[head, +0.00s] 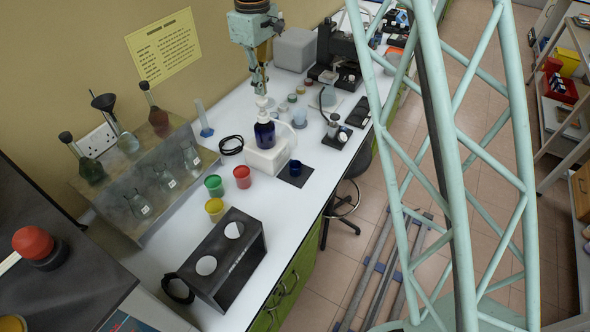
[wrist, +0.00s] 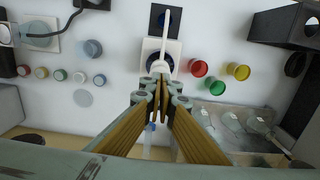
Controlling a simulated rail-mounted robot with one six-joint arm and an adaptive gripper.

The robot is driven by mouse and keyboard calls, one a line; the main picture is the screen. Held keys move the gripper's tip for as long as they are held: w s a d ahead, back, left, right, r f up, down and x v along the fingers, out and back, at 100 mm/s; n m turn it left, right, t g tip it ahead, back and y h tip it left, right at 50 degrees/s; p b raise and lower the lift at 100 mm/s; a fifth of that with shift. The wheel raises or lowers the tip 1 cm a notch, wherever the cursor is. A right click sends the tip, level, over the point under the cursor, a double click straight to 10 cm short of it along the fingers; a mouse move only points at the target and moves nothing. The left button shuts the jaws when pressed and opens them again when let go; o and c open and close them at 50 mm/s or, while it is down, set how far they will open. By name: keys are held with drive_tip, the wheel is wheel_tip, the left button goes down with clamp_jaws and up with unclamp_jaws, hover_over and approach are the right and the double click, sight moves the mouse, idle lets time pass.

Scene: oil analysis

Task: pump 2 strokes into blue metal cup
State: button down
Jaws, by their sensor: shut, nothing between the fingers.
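A dark blue pump bottle (head: 264,135) with a white pump head (head: 262,103) stands upright on a white block (head: 268,158). The blue metal cup (head: 295,168) stands on a small black mat in front of the block. My gripper (head: 261,91) points down right above the pump head, shut and empty. I cannot tell whether its tips touch the pump head. The white spout (wrist: 168,28) reaches out over the black mat (wrist: 157,12), and the cup is hard to make out there.
Red (head: 242,176), green (head: 214,185) and yellow (head: 215,208) containers stand left of the block. A dark box with round holes (head: 225,262) is nearer. A glassware rack (head: 140,185) stands along the wall. Several small jars and a microscope-like device (head: 338,55) are behind.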

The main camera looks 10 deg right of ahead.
sight(262, 99)
drive_tip(key=shift+f+b, duration=0.9)
drive_tip(key=shift+f, duration=1.05)
idle(0.6)
drive_tip(key=shift+r+p, duration=0.95)
drive_tip(key=shift+r, duration=0.95)
drive_tip(key=shift+f+b, duration=1.1)
drive_tip(key=shift+f, duration=1)
drive_tip(key=shift+r, duration=0.15)
drive_tip(key=shift+r+p, duration=1.1)
drive_tip(key=shift+r, duration=0.9)
